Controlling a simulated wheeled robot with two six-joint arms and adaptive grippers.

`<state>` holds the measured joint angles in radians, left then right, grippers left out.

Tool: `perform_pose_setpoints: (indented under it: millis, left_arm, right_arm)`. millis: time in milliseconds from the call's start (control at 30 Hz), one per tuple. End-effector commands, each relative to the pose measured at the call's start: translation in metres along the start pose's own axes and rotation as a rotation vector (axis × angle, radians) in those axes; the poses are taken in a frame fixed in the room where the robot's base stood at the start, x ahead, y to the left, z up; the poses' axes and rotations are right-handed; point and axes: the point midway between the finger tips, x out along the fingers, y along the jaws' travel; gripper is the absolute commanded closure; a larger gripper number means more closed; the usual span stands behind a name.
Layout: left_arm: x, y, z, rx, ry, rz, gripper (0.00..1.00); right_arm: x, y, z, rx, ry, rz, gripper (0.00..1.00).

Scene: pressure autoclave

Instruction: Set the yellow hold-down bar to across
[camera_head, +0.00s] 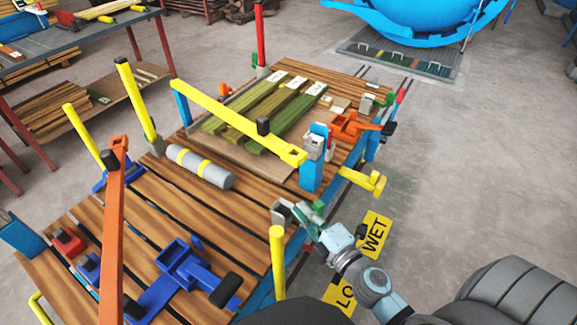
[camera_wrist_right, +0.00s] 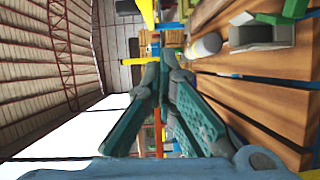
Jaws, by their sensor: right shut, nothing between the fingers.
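The yellow hold-down bar (camera_head: 215,112) spans the wooden deck in the head view. It runs from a blue post (camera_head: 181,105) at the far left to a blue post (camera_head: 311,172) at the right, above the green boards. My right gripper (camera_head: 308,225) is shut and empty, below that post at the deck's right edge and apart from the bar. Its teal fingers (camera_wrist_right: 163,85) show in the wrist view. My left gripper is out of view.
Green boards (camera_head: 262,112) lie beneath the bar. A grey cylinder (camera_head: 200,168) lies on the deck. Blue clamp parts (camera_head: 180,275), an orange upright bar (camera_head: 112,225) and a yellow post (camera_head: 278,262) stand nearer. The floor to the right is mostly free.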

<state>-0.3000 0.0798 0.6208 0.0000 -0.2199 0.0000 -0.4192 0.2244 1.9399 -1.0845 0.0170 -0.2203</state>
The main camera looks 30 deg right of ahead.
Motion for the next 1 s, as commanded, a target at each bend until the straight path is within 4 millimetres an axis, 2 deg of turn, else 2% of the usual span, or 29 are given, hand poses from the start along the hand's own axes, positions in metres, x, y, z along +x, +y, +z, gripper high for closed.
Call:
perform_pose_setpoints:
  millis: [33,100,267,600,800,1000]
  left_arm:
    - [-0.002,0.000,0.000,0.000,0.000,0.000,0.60]
    - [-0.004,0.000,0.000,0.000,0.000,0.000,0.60]
    - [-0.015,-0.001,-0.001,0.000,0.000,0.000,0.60]
    - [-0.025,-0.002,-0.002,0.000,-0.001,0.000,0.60]
    - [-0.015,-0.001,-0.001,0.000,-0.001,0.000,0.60]
    - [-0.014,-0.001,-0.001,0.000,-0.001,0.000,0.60]
  right_arm:
    - [0.000,0.017,-0.005,-0.040,0.016,0.033,1.00]
    - [0.004,0.028,-0.009,-0.068,0.025,0.055,1.00]
    - [0.026,0.032,-0.010,-0.065,0.025,0.057,1.00]
    - [0.100,0.032,-0.011,-0.064,0.025,0.055,1.00]
    - [0.108,0.031,0.018,-0.065,0.025,0.053,1.00]
    - [0.110,0.033,0.028,-0.063,0.025,0.053,1.00]
